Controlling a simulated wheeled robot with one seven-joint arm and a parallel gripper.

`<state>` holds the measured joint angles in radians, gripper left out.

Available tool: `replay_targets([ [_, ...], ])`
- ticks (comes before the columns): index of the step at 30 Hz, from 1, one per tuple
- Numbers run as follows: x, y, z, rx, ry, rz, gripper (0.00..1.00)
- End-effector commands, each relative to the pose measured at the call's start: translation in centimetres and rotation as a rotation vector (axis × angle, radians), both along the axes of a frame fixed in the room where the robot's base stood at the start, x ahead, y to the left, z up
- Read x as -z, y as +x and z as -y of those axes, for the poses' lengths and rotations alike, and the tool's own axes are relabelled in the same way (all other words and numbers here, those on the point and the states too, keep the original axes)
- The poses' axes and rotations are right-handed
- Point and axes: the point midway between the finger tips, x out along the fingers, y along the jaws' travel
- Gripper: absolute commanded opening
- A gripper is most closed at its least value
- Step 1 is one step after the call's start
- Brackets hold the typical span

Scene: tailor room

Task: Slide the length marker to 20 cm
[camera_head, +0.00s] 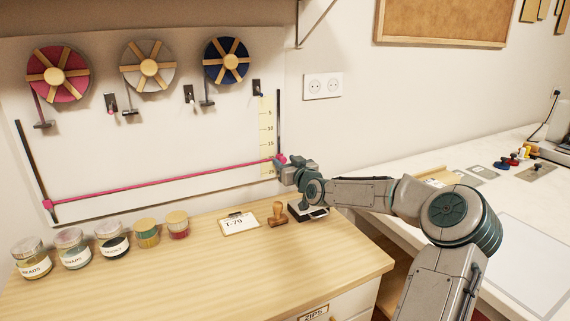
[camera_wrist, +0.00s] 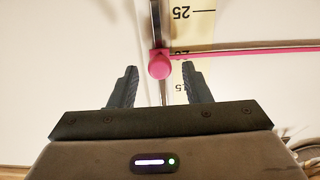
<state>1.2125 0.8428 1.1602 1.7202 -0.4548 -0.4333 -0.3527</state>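The length marker is a pink knob (camera_wrist: 160,65) on a dark vertical rail at the right of the wall board; it also shows in the head view (camera_head: 281,158). A pink ribbon (camera_head: 160,180) runs from it down-left to another rail. Beside the marker, the pale scale (camera_head: 265,120) carries numbers increasing downward. In the wrist view, which is upside down, the ribbon crosses the scale between 25 and a partly hidden number, covering the marking there. My gripper (camera_head: 284,163) is at the marker. In the wrist view my gripper (camera_wrist: 159,80) is open, with the knob between and just beyond its fingertips.
Three ribbon spools (camera_head: 148,68) hang on the board above. Below is a wooden counter (camera_head: 200,275) with several jars (camera_head: 74,248), a T-79 card (camera_head: 239,223), a wooden stamp (camera_head: 278,214) and a dark ink pad (camera_head: 308,211) under my arm.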

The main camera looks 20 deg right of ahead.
Motion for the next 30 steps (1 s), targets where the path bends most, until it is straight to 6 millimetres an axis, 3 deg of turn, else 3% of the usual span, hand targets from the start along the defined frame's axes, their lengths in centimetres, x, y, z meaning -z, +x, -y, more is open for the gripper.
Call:
replay_targets([
  [8,0.0,-1.0,0.2,0.002,-0.001,0.0,0.44],
  [24,0.0,-9.9,0.5,0.003,-0.001,-0.001,0.44],
  [30,0.0,-12.4,0.5,0.002,0.0,-0.001,0.44],
])
